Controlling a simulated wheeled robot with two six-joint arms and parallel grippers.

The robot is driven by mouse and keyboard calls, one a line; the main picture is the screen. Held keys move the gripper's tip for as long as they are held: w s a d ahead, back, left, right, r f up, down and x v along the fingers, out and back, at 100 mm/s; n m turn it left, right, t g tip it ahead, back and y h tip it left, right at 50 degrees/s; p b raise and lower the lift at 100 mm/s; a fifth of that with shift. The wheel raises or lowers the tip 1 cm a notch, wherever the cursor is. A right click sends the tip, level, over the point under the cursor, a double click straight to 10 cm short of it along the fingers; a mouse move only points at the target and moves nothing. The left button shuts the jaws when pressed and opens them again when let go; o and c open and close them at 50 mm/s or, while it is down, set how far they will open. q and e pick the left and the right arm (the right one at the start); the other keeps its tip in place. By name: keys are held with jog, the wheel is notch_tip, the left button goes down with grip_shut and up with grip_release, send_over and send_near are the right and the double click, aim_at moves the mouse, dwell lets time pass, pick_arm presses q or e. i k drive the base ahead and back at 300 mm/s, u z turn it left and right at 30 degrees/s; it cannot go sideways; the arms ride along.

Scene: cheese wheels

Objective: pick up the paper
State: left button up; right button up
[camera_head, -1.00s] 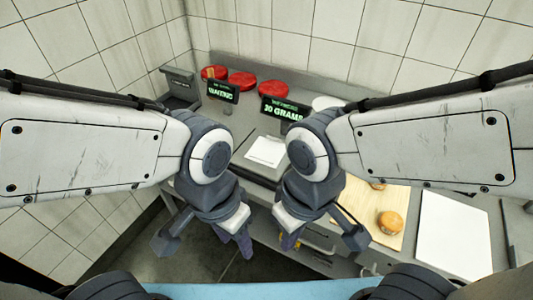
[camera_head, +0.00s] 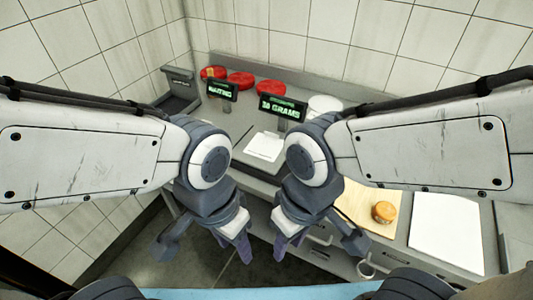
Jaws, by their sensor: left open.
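A flat white sheet that looks like paper (camera_head: 446,232) lies on the counter at the right, beside a wooden board. A smaller white sheet or plate (camera_head: 264,147) lies further back in the middle; I cannot tell which it is. My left gripper (camera_head: 238,243) hangs low in front of the counter, open and empty. My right gripper (camera_head: 284,240) hangs beside it, also away from both sheets; its jaw gap is not clear. Neither gripper touches a sheet.
A round orange-brown item (camera_head: 384,212) sits on the wooden board (camera_head: 362,203). Two green-lettered displays, left (camera_head: 222,91) and right (camera_head: 283,108), stand behind, with several red wheels (camera_head: 240,80) along the wall. A grey device (camera_head: 179,88) is at back left. My forearms hide parts of the counter.

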aim_at(268, 147)
jog(key=k, duration=1.15)
jog(key=u, duration=0.55)
jog(key=i, duration=0.8)
jog(key=u, duration=0.4)
jog(key=i, duration=1.45)
jog(key=z, duration=1.45)
jog(key=i, duration=0.55)
jog(key=z, duration=0.5)
